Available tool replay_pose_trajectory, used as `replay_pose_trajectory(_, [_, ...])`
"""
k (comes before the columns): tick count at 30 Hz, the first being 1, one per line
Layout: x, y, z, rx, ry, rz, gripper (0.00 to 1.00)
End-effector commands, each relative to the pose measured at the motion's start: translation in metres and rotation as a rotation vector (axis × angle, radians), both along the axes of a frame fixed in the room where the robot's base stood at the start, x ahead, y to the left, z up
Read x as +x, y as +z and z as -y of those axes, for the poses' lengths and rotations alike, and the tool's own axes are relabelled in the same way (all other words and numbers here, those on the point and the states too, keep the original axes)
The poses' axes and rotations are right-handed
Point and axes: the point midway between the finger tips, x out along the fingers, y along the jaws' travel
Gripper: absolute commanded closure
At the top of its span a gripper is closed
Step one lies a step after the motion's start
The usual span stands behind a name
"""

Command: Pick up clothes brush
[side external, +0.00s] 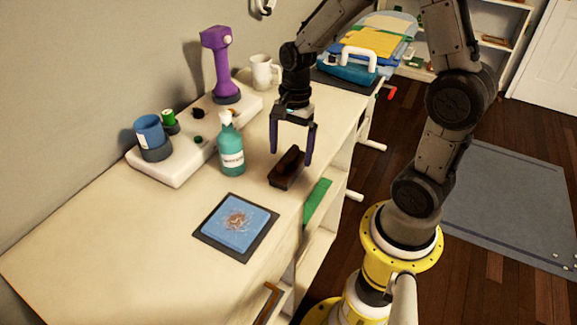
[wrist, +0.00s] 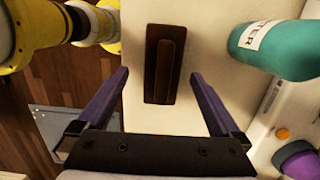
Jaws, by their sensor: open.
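The clothes brush (side external: 287,168) is dark brown with a raised handle along its back. It lies on the cream counter (side external: 110,245) near its front edge. In the wrist view the brush (wrist: 164,65) lies lengthwise, ahead of and between my two fingers. My gripper (side external: 291,158) is open, with purple fingers pointing down, just above the brush. In the wrist view my gripper (wrist: 160,80) is spread wider than the brush, and nothing is held. Whether the fingers reach down beside the brush I cannot tell.
A teal bottle (side external: 231,145) stands left of the brush. A blue cloth on a dark mat (side external: 237,225) lies in front. A white stand (side external: 170,165) with a blue cup and a purple device (side external: 221,65) is behind. A white mug (side external: 262,72) stands farther back.

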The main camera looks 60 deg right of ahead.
Motion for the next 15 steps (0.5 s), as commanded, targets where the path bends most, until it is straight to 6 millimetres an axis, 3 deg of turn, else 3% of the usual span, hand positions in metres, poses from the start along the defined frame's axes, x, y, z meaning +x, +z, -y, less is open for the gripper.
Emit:
replay_pose_trajectory(9, [0.003, -0.042, -0.007, 0.002, 0.002, -0.006, 0.00])
replay_pose_trajectory(15, [0.004, -0.048, -0.007, 0.000, 0.002, -0.001, 0.00])
